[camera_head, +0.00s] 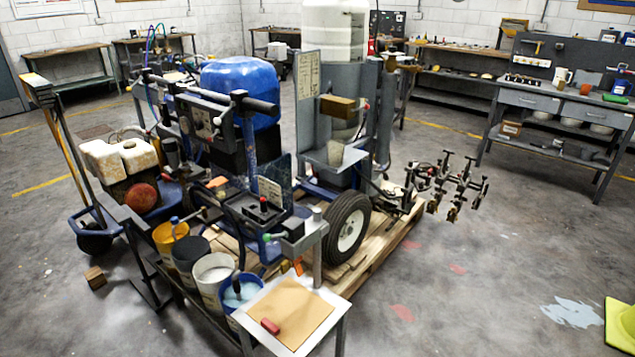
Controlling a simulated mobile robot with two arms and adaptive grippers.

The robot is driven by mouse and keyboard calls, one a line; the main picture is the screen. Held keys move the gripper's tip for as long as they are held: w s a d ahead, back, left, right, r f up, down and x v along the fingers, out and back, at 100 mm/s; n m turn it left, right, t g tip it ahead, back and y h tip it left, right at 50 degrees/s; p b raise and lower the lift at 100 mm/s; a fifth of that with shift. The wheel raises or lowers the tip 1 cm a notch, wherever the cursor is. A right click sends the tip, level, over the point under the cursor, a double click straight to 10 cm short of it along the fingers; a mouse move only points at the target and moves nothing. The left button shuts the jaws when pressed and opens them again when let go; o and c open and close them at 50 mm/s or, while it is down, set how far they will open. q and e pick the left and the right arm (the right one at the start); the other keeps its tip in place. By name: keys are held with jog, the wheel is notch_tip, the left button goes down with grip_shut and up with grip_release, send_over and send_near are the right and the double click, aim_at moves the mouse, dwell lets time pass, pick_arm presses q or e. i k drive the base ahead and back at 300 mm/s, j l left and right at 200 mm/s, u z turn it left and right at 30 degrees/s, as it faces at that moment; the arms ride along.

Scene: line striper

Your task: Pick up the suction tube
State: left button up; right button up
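I cannot tell for sure which part is the suction tube. A dark tube (237,284) stands upright in the blue bucket (229,301) of pale liquid at the front of the line striper, and it may be the suction tube. Its lower end is hidden in the bucket. The line striper (218,113), with a blue tank (240,84) and a black wheel (347,228), stands on a wooden pallet (375,262). Neither of my grippers shows in the head view.
Several buckets, including a yellow one (171,236) and a white one (213,275), line the striper's near left side. A small stand (335,311) holds a brown sheet and red block in front. A workbench (560,105) is at right. Floor at right is mostly clear.

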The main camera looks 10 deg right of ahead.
aim_at(235, 280)
jog(key=i+j+z, duration=0.15)
jog(key=j+z, duration=0.7)
jog(key=i+j+z, duration=0.1)
jog(key=j+z, duration=0.35)
jog(key=l, duration=0.1)
